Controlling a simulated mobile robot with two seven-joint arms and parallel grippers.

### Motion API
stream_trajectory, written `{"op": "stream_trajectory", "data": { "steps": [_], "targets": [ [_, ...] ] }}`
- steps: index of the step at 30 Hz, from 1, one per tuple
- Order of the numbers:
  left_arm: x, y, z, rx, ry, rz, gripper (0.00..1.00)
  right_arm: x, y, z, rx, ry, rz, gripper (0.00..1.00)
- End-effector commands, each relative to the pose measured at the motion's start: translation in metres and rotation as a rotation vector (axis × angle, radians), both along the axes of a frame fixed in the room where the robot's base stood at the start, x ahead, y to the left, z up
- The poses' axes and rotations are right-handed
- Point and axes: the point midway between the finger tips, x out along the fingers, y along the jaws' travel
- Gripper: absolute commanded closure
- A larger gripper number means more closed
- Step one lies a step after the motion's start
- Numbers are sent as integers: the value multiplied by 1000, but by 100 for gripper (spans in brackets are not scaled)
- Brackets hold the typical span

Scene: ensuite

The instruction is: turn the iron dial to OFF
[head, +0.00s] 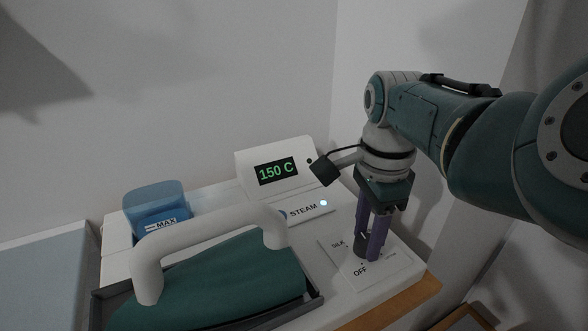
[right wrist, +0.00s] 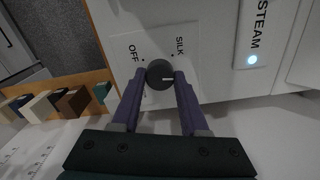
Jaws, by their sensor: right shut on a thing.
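The iron dial (right wrist: 158,68) is a small dark round knob on a light panel. OFF is printed to its left and SILK to its upper right in the right wrist view. A short pale mark on the knob points to the right in that view, away from OFF. My right gripper (right wrist: 160,77) is shut on the dial, one purple finger on each side. In the head view my right gripper (head: 368,252) points down at the panel, and its fingers partly hide the dial. My left gripper is not in view.
The teal iron (head: 215,285) with its white handle (head: 205,228) rests in a dark tray left of the dial. A blue water tank (head: 155,203) marked MAX stands behind it. The STEAM light (head: 323,203) is lit. Walls stand close behind and right.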

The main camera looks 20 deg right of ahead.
Motion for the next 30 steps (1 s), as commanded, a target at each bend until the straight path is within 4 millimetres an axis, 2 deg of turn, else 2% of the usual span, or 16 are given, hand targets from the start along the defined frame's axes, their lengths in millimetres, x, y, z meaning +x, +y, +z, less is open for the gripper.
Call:
{"op": "stream_trajectory", "data": {
  "steps": [12, 30],
  "targets": [
    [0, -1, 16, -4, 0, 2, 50, 0, 0, 2, 1, 3, 396, 100],
    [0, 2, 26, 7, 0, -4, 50, 0, 0, 2, 2, 2, 965, 100]
  ]
}}
